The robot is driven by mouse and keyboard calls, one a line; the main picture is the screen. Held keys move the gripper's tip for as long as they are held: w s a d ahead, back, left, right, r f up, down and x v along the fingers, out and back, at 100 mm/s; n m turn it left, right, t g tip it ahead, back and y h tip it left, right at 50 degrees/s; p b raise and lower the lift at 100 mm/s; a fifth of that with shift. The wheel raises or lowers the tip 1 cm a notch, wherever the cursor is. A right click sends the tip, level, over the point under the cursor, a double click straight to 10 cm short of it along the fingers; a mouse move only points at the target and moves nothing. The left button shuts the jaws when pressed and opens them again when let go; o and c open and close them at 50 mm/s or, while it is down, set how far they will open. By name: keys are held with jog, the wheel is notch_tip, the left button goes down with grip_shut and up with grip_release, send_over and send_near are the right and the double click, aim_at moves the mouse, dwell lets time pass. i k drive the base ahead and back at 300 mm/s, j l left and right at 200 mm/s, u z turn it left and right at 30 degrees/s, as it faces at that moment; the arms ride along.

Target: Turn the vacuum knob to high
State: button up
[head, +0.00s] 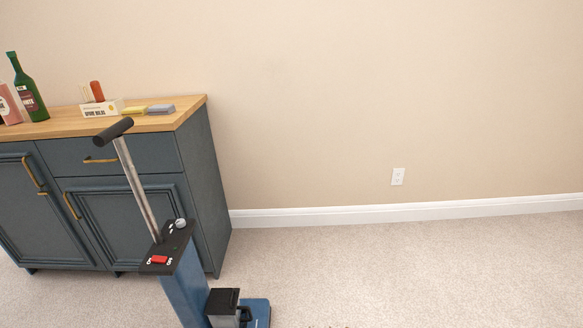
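A blue upright vacuum (188,290) stands on the carpet at the lower left, in front of the cabinet. Its metal handle rod (137,188) leans up to a black grip (114,130). On its black top panel (176,247) are a small round grey knob (180,223) and a red switch (159,259). The knob is small here, and I cannot tell its setting. The foot of the vacuum is cut off by the bottom edge. My gripper does not show clearly; only tiny dark bits appear at the bottom edge, too small to identify.
A dark blue-grey cabinet (205,180) with a wooden top stands behind the vacuum. A green bottle (28,88), a small white box (101,108) and other small items are on it.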

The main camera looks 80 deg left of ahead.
aim_at(180, 223)
jog(key=u, duration=1.85)
jog(key=l+u, duration=0.1)
jog(key=u, duration=0.3)
jog(key=l+u, duration=0.1)
jog(key=u, duration=0.75)
jog(key=k+l+u, duration=0.1)
jog(key=u, duration=0.35)
jog(key=k+l+u, duration=0.1)
jog(key=k+l, duration=0.75)
jog(key=l, duration=0.15)
jog(key=i+l+u, duration=0.1)
jog(key=i+l, duration=0.3)
jog(key=i, duration=0.15)
jog(key=i+l+u, duration=0.1)
jog(key=i+l, duration=0.4)
jog(key=i, duration=0.1)
